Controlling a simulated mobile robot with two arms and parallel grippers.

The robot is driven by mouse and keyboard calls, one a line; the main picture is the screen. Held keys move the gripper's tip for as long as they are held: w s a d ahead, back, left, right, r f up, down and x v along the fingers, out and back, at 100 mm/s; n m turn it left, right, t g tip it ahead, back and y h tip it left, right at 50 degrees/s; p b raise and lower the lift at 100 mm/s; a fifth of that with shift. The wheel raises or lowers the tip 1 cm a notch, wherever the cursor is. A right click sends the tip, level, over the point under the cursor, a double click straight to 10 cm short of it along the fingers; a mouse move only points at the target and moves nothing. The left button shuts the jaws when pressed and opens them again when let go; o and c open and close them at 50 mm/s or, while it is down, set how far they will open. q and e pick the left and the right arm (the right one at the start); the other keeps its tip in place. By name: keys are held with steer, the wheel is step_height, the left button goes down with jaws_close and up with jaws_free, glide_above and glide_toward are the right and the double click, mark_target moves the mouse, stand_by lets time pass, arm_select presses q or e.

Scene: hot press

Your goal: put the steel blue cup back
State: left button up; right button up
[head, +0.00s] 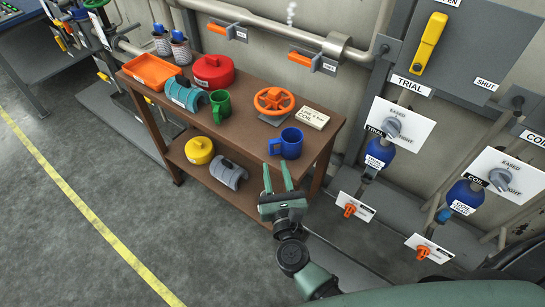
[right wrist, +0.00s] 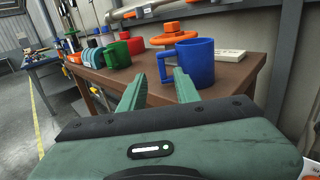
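The blue cup (head: 292,145) stands upright on the brown table's top (head: 240,135), near its front edge at the right end, with its handle towards the left. In the right wrist view the cup (right wrist: 199,64) is just beyond the fingertips, a little right of centre. My right gripper (head: 275,165) is in front of the table edge, pointing towards the cup. Its two fingers are apart with nothing between them, and it also shows open in the right wrist view (right wrist: 160,80). My left gripper is not in view.
A green mug (head: 219,106), a teal half-pipe (head: 186,95), an orange handwheel (head: 273,101) and a white labelled block (head: 312,118) share the tabletop. A red pot (head: 213,71) and an orange tray (head: 150,71) stand further left. The lower shelf holds a yellow pot (head: 199,150).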

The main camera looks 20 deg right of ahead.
steer(key=shift+s+a+b, duration=0.15)
steer(key=shift+s+b, duration=0.05)
steer(key=shift+s, duration=0.85)
steer(key=shift+s+a+b, duration=0.1)
steer(key=shift+s+b, duration=0.05)
steer(key=shift+s, duration=0.85)
steer(key=s+a+f+n+g+y, duration=0.1)
steer(key=s+f+n+g+y, duration=0.2)
steer(key=f+n, duration=0.95)
steer(key=s+a+f+n+g+y, duration=0.1)
steer(key=s+f+n+g+y, duration=0.3)
steer(key=f+n, duration=0.85)
steer(key=s+d+f+n+g+h, duration=0.1)
steer(key=s+d+f+n+g, duration=0.2)
steer(key=s+f, duration=0.5)
steer(key=s+d+f+n+g+h, duration=0.2)
steer(key=s+d+f+n, duration=0.3)
steer(key=s, duration=0.7)
steer(key=s+d+f+n+g+h, duration=0.1)
steer(key=s+d+f+n+g, duration=0.3)
steer(key=s+f+n, duration=0.3)
steer(key=s+f, duration=0.3)
steer(key=f, duration=0.1)
steer(key=shift+s+g+h, duration=0.25)
steer(key=shift+g+h, duration=0.15)
